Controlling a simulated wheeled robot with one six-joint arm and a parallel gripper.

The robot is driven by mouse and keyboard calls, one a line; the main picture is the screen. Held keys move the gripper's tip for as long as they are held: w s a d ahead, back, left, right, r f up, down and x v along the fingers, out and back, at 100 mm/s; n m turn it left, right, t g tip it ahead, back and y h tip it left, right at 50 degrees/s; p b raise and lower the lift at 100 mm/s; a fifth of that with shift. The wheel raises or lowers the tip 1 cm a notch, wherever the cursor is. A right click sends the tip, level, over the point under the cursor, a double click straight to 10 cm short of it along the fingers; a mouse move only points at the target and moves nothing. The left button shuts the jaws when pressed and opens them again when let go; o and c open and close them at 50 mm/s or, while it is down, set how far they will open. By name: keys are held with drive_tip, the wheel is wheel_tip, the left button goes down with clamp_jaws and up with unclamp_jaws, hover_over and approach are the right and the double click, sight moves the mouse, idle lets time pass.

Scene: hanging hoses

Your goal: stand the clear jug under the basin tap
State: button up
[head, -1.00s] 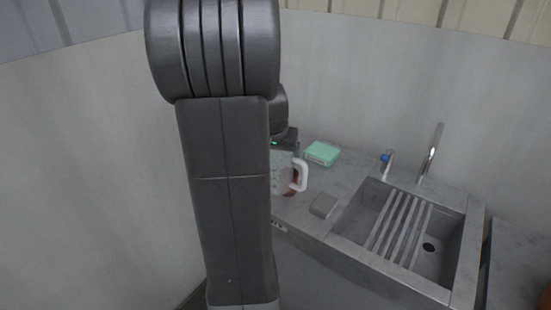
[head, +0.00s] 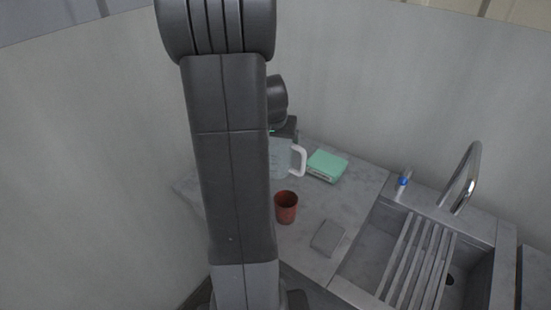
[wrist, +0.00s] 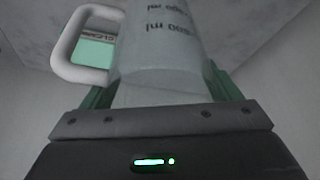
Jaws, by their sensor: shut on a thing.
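The clear jug (head: 281,160) with a white handle (head: 298,160) is left of the basin, partly hidden behind my arm in the head view. In the wrist view the jug (wrist: 160,50) fills the space between the jaws, with markings on its wall and its handle at the left. My gripper (wrist: 160,95) is shut on the jug's body. The chrome basin tap (head: 466,180) arches at the back right of the grey basin (head: 368,262). I cannot tell whether the jug touches the counter.
A green box (head: 327,166) lies just right of the jug. A red-brown cup (head: 286,207) and a grey block (head: 328,238) stand in front on the counter (head: 345,195). Slats (head: 418,262) cross the basin. A small blue-marked tap (head: 403,182) stands at its back left.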

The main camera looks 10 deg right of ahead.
drive_tip(key=shift+f, duration=2.9)
drive_tip(key=shift+f, duration=0.15)
drive_tip(key=o, duration=1.2)
drive_tip(key=shift+c, duration=0.2)
